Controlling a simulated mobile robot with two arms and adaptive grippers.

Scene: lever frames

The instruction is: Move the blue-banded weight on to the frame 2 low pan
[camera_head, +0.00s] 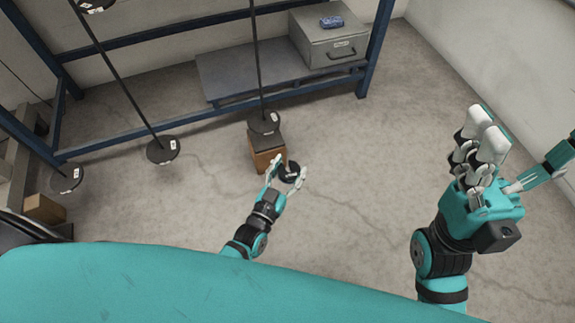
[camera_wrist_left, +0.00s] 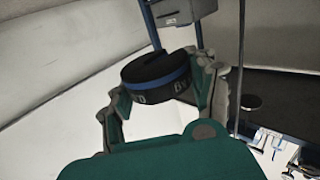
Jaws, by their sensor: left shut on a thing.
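My left gripper (camera_head: 284,174) is shut on the blue-banded weight (camera_head: 289,172), a dark round disc. In the left wrist view the weight (camera_wrist_left: 158,74) shows its blue band and pale lettering between the two fingers. A dark round pan (camera_head: 264,123) hangs on a thin rod just beyond and left of the weight, apart from it. Other dark pans hang further left, one near the middle left (camera_head: 163,150) and one at the far left (camera_head: 66,179). Their labels are too small to read. My right gripper (camera_head: 480,143) is raised at the right, its fingers pointing up.
A brown block (camera_head: 267,160) stands below the nearest pan, close to my left gripper. A blue metal frame (camera_head: 180,121) crosses behind, with a grey shelf (camera_head: 225,77). A grey box (camera_head: 330,45) carries a small blue object (camera_head: 332,22). The floor (camera_head: 370,180) at centre right is clear.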

